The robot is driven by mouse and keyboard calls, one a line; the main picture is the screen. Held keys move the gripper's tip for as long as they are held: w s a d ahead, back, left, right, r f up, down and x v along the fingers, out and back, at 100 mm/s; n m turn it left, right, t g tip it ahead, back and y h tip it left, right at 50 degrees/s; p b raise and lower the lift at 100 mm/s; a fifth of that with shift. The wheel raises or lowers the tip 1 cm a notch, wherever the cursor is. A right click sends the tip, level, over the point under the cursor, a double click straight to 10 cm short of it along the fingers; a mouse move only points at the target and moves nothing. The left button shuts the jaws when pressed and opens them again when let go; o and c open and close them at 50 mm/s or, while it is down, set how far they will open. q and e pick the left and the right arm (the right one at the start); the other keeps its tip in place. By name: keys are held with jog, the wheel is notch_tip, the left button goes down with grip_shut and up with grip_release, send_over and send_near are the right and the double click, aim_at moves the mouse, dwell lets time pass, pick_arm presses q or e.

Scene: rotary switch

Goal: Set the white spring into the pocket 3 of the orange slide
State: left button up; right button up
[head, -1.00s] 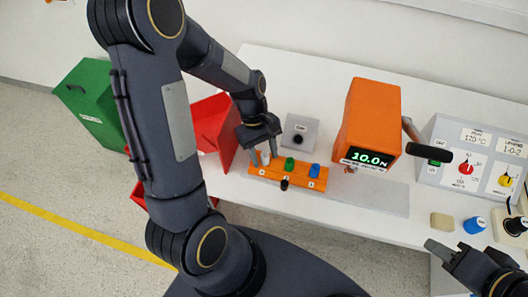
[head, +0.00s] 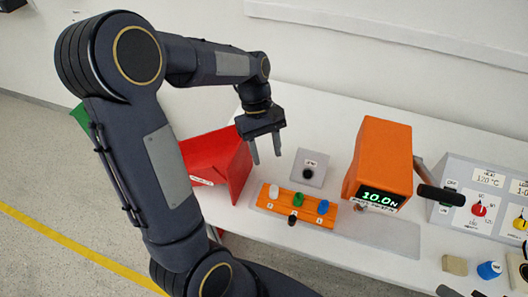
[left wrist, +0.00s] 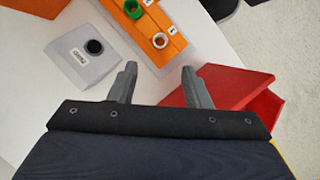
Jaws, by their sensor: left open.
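The orange slide (head: 285,206) lies on the table; a corner of it also shows in the left wrist view (left wrist: 176,46). A dark knob (head: 292,219) is at the slide's front. My left gripper (head: 266,158) is open and empty, raised behind the slide.
A red bin (head: 222,165) is to the left. An orange device reading 10.0 N (head: 380,160) with a handle stands to the right, beside a control panel (head: 482,205). The table behind is clear.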

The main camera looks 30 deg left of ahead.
pick_arm(q)
jog(key=s+d+r+m+t, duration=0.2)
jog(key=s+r+m+t, duration=0.1)
jog(key=s, duration=0.4)
jog(key=s+d+r+m+t, duration=0.2)
jog(key=s+r+m+t, duration=0.1)
jog(key=s+m, duration=0.4)
jog(key=shift+d+t, duration=0.4)
jog(key=shift+t, duration=0.5)
jog(key=shift+c, duration=0.4)
